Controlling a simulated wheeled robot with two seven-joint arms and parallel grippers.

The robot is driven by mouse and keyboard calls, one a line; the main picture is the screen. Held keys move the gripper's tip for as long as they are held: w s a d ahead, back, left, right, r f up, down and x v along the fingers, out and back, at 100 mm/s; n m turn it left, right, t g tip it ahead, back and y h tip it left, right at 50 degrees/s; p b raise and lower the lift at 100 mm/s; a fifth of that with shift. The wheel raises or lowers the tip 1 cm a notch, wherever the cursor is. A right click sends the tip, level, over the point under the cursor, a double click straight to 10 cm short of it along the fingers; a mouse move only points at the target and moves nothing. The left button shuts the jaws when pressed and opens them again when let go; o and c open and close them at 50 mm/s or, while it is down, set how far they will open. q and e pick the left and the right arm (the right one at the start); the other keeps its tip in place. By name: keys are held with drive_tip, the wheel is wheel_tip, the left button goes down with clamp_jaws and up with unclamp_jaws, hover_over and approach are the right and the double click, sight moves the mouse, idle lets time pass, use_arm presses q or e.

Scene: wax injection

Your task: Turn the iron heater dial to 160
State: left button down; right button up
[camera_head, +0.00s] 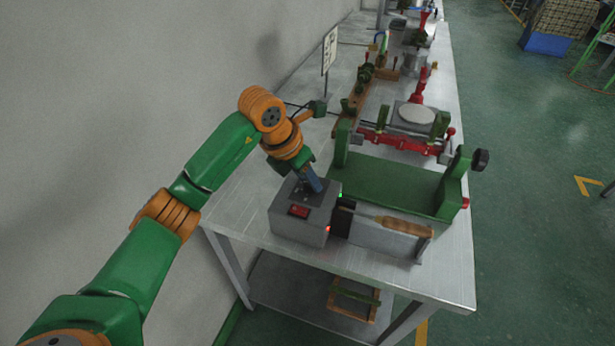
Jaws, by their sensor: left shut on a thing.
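The iron heater (290,227) is a grey box at the near left corner of the metal table. It has a red switch (299,211) on top, a small green light and a small red light. My left gripper (314,187) reaches down onto the top of the heater, at its back right part. It is shut on the dial there, which the fingers hide, so the dial's setting cannot be read. An iron with a wooden handle (404,226) lies at the right side of the heater. My right gripper is not in view.
A green metal frame (395,183) with a black knob (480,159) stands just behind the iron. Red and green clamping gear (400,142) and a small sign (329,50) are further back. The grey wall (120,90) is close on the left.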

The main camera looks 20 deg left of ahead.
use_arm(q)
drive_tip(key=shift+w+m+g+h, duration=0.1)
drive_tip(key=shift+m+g+h, duration=0.25)
drive_tip(key=shift+m, duration=0.75)
drive_tip(key=m, duration=0.2)
drive_tip(key=shift+a+r+m+g+h, duration=0.1)
drive_tip(key=shift+m+g+h, duration=0.2)
drive_tip(key=shift+g+h, duration=0.05)
drive_tip(key=m+g, duration=0.1)
drive_tip(key=m, duration=0.1)
drive_tip(key=m+g+p, duration=0.1)
drive_tip(key=m, duration=0.2)
drive_tip(key=shift+w+h, duration=0.2)
drive_tip(key=shift+h, duration=0.1)
drive_tip(key=shift+m+g, duration=0.3)
drive_tip(key=shift+m, duration=0.5)
drive_tip(key=shift+m+p, duration=0.3)
drive_tip(key=c, duration=0.5)
unclamp_jaws()
